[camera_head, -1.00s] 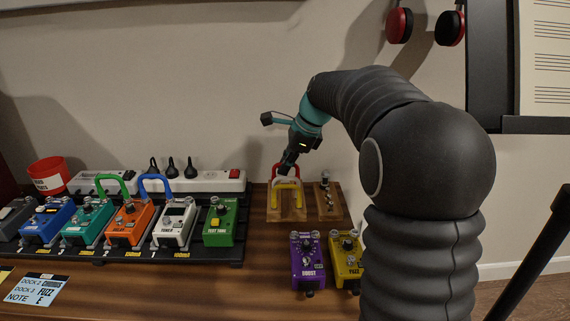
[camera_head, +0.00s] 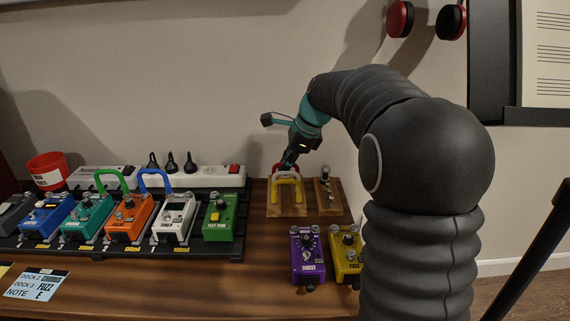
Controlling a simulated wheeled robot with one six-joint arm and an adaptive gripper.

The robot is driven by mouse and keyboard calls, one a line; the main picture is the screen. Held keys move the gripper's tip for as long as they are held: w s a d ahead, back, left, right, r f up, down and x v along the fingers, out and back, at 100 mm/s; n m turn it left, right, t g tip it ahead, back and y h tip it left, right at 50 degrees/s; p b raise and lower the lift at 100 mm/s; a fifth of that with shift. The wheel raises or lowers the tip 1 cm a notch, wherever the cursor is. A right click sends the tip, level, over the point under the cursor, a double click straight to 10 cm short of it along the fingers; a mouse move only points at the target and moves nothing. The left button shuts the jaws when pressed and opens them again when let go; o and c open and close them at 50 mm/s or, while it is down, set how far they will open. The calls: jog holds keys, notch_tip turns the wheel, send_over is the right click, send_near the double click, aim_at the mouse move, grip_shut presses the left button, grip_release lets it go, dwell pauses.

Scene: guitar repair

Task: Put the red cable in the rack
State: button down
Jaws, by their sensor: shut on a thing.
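The red cable (camera_head: 276,168) shows only in small part, an arched piece behind the yellow cable. The yellow cable (camera_head: 299,186) stands as an arch at the wooden rack (camera_head: 286,211). My gripper (camera_head: 286,167) is shut on the red cable, at the top of its arch, just above the back of the rack. My fingertips are small and dark here, and the red cable's lower ends are hidden behind the yellow one. I cannot tell whether those ends touch the rack.
A wooden block with metal plugs (camera_head: 328,197) stands right beside the rack. A purple pedal (camera_head: 307,256) and a yellow pedal (camera_head: 345,252) lie in front. The pedalboard (camera_head: 150,250) with several pedals, green and blue cables and a white power strip (camera_head: 213,177) is to the left.

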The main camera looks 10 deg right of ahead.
jog(key=c, duration=0.8)
grip_release()
jog(key=shift+r, duration=0.15)
jog(key=shift+r+p, duration=3.9)
jog(key=shift+p, duration=0.15)
